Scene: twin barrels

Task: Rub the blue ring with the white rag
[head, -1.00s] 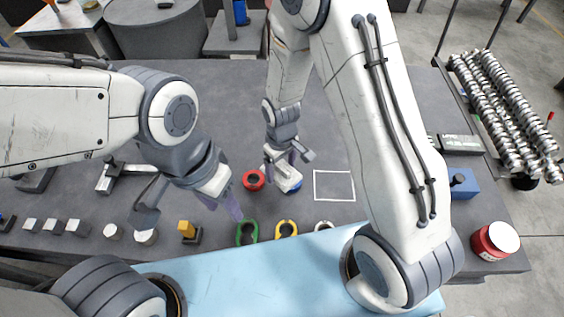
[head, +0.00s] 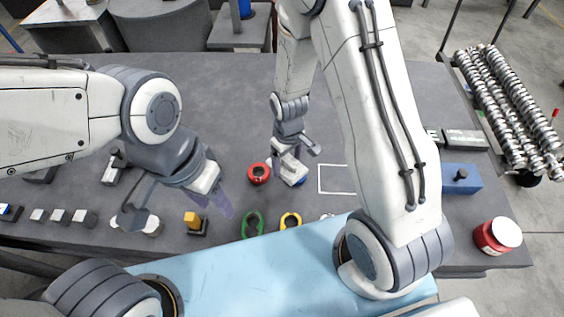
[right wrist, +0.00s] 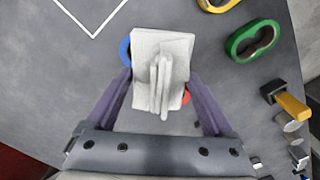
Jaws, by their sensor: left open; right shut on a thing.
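The blue ring (right wrist: 126,50) lies flat on the grey table, mostly hidden under the white rag (right wrist: 149,45). An edge of the ring shows beside the rag in the head view (head: 300,182). My right gripper (right wrist: 160,80) is shut on a raised fold of the rag, with a finger on either side. The rag overlaps the ring; I cannot tell how firmly it touches. My left gripper (head: 213,203) is open and empty, above the table to the left of the green ring (head: 252,224).
A red ring (head: 258,174) lies just left of the rag. A yellow ring (head: 290,220) lies nearer the front edge. A white square outline (head: 337,192) marks the table to the right. A yellow-topped block (head: 192,219) stands near my left gripper. The table behind is clear.

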